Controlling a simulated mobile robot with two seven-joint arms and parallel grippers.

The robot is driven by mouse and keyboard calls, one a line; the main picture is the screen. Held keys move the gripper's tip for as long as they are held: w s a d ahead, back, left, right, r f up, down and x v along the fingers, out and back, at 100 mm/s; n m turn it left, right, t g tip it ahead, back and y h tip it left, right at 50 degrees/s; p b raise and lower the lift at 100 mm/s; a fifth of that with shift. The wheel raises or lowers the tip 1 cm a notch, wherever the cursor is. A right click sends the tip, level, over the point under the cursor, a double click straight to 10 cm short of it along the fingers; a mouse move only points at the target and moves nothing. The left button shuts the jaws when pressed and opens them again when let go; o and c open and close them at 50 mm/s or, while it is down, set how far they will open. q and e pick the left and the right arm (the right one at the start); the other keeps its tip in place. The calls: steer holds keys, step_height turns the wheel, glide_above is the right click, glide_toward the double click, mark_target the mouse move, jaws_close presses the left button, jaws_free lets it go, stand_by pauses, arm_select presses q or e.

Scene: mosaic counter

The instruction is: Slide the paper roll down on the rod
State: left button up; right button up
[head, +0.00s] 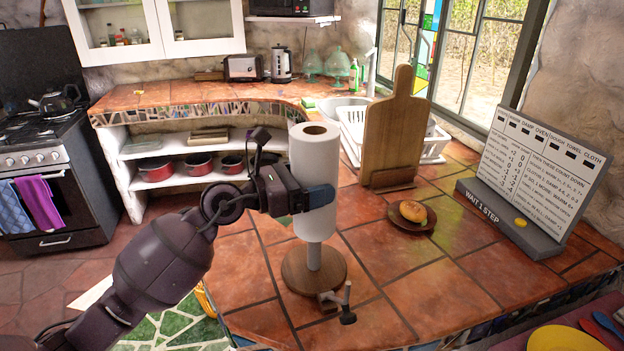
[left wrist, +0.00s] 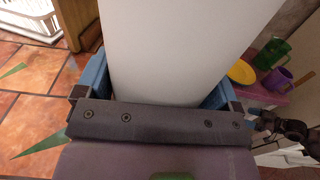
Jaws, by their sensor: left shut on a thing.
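The paper roll (head: 313,165) is a tall white cylinder, upright in the head view, with its open core showing at the top. A grey rod (head: 314,257) shows below it, rising from a round wooden base (head: 300,279) on the tiled counter. The roll is in line with the rod, with a gap between its lower end and the base. The rod inside the roll is hidden. My left gripper (head: 312,198) comes from the left and is shut around the roll's middle. In the left wrist view the roll (left wrist: 180,50) fills the space between the blue fingers.
A small grey metal piece (head: 345,297) stands by the base's front right. A bun (head: 413,211) on a brown plate, an upright cutting board (head: 397,130) and a lettered sign (head: 540,170) are to the right. Bare tiles lie left of the base.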

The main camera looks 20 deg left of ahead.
arm_select(q)
steer(key=shift+f, duration=0.15)
arm_select(e)
steer(key=shift+s+f, duration=0.2)
steer(key=shift+s+f, duration=0.1)
steer(key=shift+s, duration=0.2)
arm_select(q)
steer(key=shift+f+b, duration=0.4)
steer(key=shift+f, duration=0.3)
arm_select(e)
steer(key=shift+w+f, duration=0.3)
steer(key=shift+w, duration=0.1)
arm_select(q)
steer(key=shift+f, duration=0.3)
arm_select(e)
steer(key=shift+s+f, duration=0.1)
steer(key=shift+f, duration=0.15)
arm_select(q)
steer(key=shift+f, duration=0.1)
steer(key=shift+f+b, duration=0.4)
steer(key=shift+b, duration=0.05)
steer(key=shift+f, duration=0.2)
arm_select(e)
steer(key=shift+s+f, duration=0.55)
steer(key=shift+f, duration=0.15)
arm_select(q)
steer(key=shift+f, duration=0.1)
